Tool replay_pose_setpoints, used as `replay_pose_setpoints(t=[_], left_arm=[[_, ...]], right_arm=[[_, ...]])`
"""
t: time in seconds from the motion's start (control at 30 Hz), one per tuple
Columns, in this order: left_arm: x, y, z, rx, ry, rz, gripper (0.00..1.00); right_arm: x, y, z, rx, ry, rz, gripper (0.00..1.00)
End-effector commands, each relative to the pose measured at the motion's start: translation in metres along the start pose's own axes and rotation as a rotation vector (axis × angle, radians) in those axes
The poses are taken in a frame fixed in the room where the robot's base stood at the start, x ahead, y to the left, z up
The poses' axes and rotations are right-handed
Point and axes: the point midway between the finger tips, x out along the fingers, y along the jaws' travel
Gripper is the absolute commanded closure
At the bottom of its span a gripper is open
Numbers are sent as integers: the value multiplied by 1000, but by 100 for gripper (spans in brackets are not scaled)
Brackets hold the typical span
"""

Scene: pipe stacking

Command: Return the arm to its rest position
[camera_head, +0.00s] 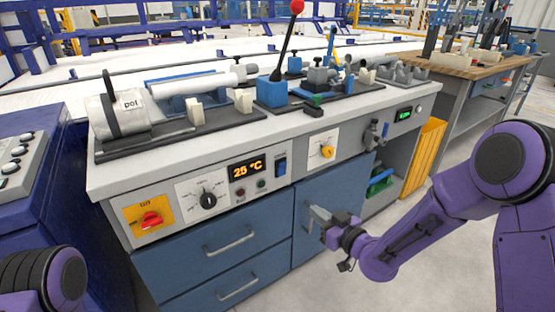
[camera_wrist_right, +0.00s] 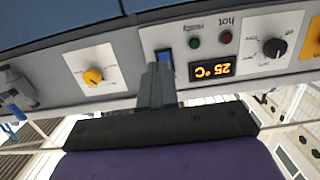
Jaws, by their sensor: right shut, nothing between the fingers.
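My right arm (camera_head: 430,222) is purple and comes in from the right in the head view. Its gripper (camera_head: 318,214) is shut and empty, in front of the blue cabinet door (camera_head: 345,190) of the workbench. In the wrist view the shut fingers (camera_wrist_right: 157,72) point towards the front panel, in line with the blue switch (camera_wrist_right: 165,56). That switch also shows in the head view (camera_head: 281,166), above and left of the gripper. I cannot tell the exact gap to the bench. My left arm (camera_head: 62,278) shows only at the bottom left corner; its gripper is out of view.
The workbench (camera_head: 185,166) carries a pipe machine with a white pipe (camera_head: 205,84) and a red-knobbed lever (camera_head: 290,38). The display (camera_head: 248,169) reads 25 °C. A yellow bin (camera_head: 424,158) stands at the right end. Open floor (camera_head: 425,262) lies right of the bench.

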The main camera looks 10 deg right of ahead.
Motion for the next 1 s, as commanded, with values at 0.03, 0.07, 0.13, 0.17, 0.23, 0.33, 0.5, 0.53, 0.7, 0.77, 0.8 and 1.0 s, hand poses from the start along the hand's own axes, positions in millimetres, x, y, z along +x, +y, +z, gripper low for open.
replay_pose_setpoints(t=[0.03, 0.07, 0.13, 0.17, 0.23, 0.33, 0.5, 0.53, 0.7, 0.77, 0.8, 1.0], left_arm=[[0, 0, 0, 0, 0, 0, 100], [0, 0, 0, 0, 0, 0, 100], [0, 0, 0, 0, 0, 0, 100], [0, 0, 0, 0, 0, 0, 100], [0, 0, 0, 0, 0, 0, 100], [0, 0, 0, 0, 0, 0, 100], [0, 0, 0, 0, 0, 0, 100], [0, 0, 0, 0, 0, 0, 100], [0, 0, 0, 0, 0, 0, 100], [0, 0, 0, 0, 0, 0, 100], [0, 0, 0, 0, 0, 0, 100], [-73, -6, -30, 0, 1, 0, 100]], right_arm=[[0, 1, 1, 29, -4, 6, 100], [-1, 6, 4, 72, -14, 35, 100], [-11, 16, 21, 210, -65, 141, 100], [-21, 18, 41, 282, -113, 202, 100], [-50, 17, 97, 424, -247, 343, 100], [-104, 9, 169, 551, -427, 527, 100], [-196, -12, 248, 620, -669, 754, 100], [-210, -16, 257, 620, -704, 781, 100], [-288, -41, 298, 581, -906, 878, 100], [-312, -52, 311, 560, -979, 874, 100], [-327, -61, 320, 549, -1025, 872, 100], [-331, -59, 239, 554, -1010, 872, 100]])
